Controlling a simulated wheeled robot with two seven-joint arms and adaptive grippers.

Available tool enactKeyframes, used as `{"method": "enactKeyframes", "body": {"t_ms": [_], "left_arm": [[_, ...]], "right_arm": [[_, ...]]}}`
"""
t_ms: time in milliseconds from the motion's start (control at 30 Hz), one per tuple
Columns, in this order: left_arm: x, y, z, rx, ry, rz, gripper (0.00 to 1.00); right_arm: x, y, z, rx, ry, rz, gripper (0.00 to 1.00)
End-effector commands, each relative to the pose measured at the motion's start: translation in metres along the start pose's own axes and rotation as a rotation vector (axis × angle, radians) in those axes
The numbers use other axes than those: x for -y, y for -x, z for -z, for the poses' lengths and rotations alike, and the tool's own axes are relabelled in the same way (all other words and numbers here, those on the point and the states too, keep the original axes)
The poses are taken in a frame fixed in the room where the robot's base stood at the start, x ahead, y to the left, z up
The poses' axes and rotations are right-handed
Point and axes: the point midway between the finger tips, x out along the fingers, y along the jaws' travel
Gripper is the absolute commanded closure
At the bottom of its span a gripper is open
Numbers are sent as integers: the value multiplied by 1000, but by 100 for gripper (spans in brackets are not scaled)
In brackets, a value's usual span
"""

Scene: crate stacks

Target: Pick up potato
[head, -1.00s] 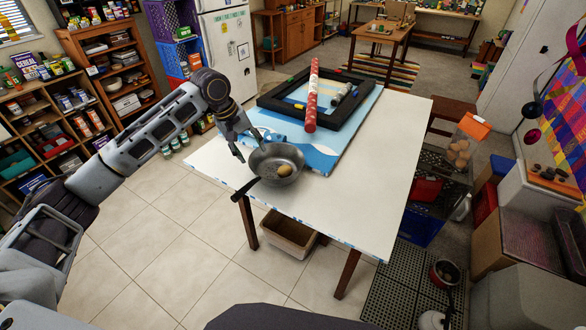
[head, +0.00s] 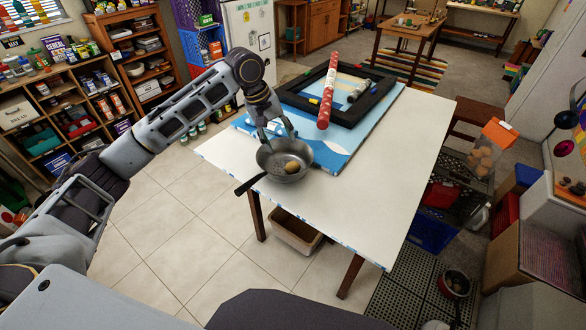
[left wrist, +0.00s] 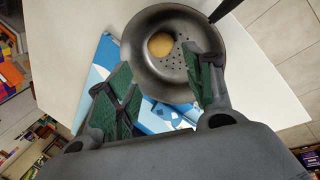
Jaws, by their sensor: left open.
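A brown potato (head: 292,167) lies inside a dark grey pan (head: 268,161) on the white table. The pan's handle points to the lower left in the head view. The potato also shows in the left wrist view (left wrist: 160,45), inside the pan (left wrist: 138,32), beyond the fingertips. My left gripper (head: 278,138) is over the far rim of the pan, fingers pointing down. In the left wrist view its fingers (left wrist: 163,80) are spread apart with nothing between them. My right gripper is not in view.
The white table (head: 345,225) has free room in front and to the right. A blue and white board (head: 330,158) lies behind the pan, bearing a black frame (head: 374,113) and a red patterned roll (head: 327,92).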

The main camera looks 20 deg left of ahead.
Motion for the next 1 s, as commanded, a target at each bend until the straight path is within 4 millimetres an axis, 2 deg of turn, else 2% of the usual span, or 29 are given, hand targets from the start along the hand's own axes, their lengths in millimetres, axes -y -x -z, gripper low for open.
{"method": "enactKeyframes", "body": {"t_ms": [267,700,1000], "left_arm": [[0,-21,0,3,1,1,48],[0,-76,0,1,0,1,48],[0,-86,0,0,0,0,48]], "right_arm": [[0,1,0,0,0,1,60],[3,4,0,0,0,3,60],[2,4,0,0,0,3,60]]}}
